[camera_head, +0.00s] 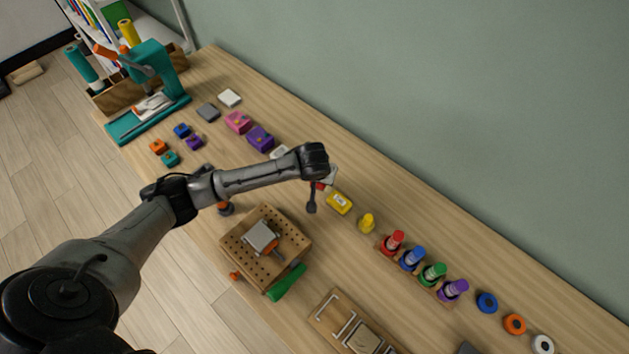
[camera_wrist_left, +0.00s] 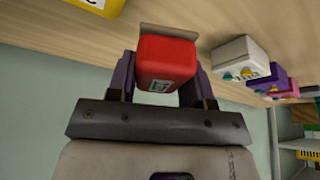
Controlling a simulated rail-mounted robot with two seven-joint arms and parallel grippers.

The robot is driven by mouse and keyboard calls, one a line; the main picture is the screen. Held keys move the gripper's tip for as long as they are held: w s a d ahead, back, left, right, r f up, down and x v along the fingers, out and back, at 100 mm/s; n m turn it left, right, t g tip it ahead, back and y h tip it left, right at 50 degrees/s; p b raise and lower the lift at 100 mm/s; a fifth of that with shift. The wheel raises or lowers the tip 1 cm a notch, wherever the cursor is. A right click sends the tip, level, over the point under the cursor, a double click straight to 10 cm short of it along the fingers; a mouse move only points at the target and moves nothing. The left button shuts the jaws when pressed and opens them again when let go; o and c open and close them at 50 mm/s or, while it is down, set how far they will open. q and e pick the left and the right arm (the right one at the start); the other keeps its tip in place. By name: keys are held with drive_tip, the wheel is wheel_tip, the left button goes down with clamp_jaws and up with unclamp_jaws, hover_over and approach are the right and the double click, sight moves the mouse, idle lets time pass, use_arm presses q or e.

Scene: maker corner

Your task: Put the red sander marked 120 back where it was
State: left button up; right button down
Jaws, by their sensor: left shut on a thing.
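My left gripper (camera_head: 323,183) is over the workbench, between a white sander (camera_head: 279,152) and a yellow sander (camera_head: 340,203). It is shut on the red sander (camera_head: 320,186), which is mostly hidden by the gripper in the head view. In the left wrist view the red sander (camera_wrist_left: 167,60) sits between both fingers, its flat grey pad toward the bench top. A small label shows on it, but I cannot read its number. The sander is close to the bench; I cannot tell whether it touches. My right gripper is not in view.
The white sander (camera_wrist_left: 240,60) and yellow sander (camera_wrist_left: 95,5) flank the held one. Purple (camera_head: 261,139) and pink (camera_head: 238,122) blocks continue the row. A pegboard block (camera_head: 288,238) stands nearer the front edge.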

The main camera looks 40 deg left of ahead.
use_arm(q)
drive_tip(key=shift+s+a+f, duration=0.1)
drive_tip(key=shift+a+f, duration=0.3)
drive_tip(key=shift+a, duration=0.2)
drive_tip(key=shift+a+f, duration=0.35)
drive_tip(key=shift+a, duration=0.2)
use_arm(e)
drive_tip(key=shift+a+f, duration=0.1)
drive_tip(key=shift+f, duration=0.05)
use_arm(q)
wheel_tip(320, 180, down, 3)
drive_tip(key=shift+f+b, duration=0.2)
drive_tip(key=shift+b, duration=0.25)
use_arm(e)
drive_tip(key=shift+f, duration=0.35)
use_arm(q)
drive_tip(key=shift+f, duration=0.25)
drive_tip(key=o, duration=0.9)
drive_tip(key=shift+f, duration=0.15)
